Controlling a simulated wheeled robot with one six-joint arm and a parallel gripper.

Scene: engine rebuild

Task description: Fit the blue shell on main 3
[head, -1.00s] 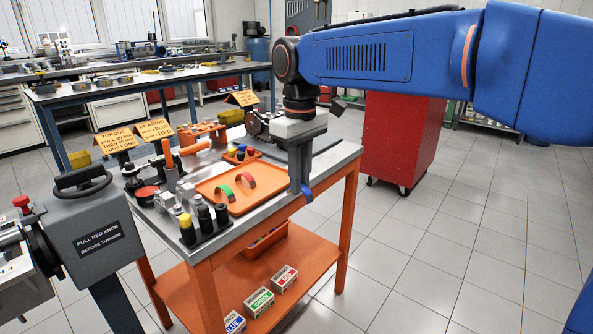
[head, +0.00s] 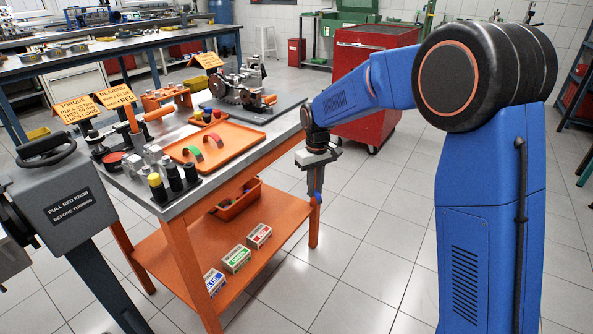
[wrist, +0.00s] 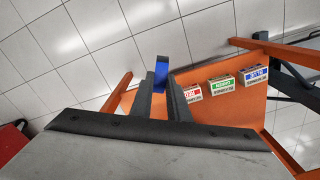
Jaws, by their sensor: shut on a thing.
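My gripper (head: 316,184) is shut on the blue shell (head: 318,198) and hangs beside the right edge of the orange workbench, pointing down. In the wrist view the blue shell (wrist: 161,69) sticks out past the dark fingers (wrist: 160,92), in front of the lower shelf. The engine assembly (head: 240,92) rests on a dark plate at the bench's far right corner, beyond my gripper. Main 3 cannot be told apart at this size. A green shell (head: 190,153) and a red shell (head: 215,141) lie on the orange tray (head: 235,155).
Signs (head: 118,97) stand at the bench's back edge. Blue, green (head: 236,259) and red boxes sit on the lower shelf (head: 175,262). A red cabinet (head: 372,85) stands behind.

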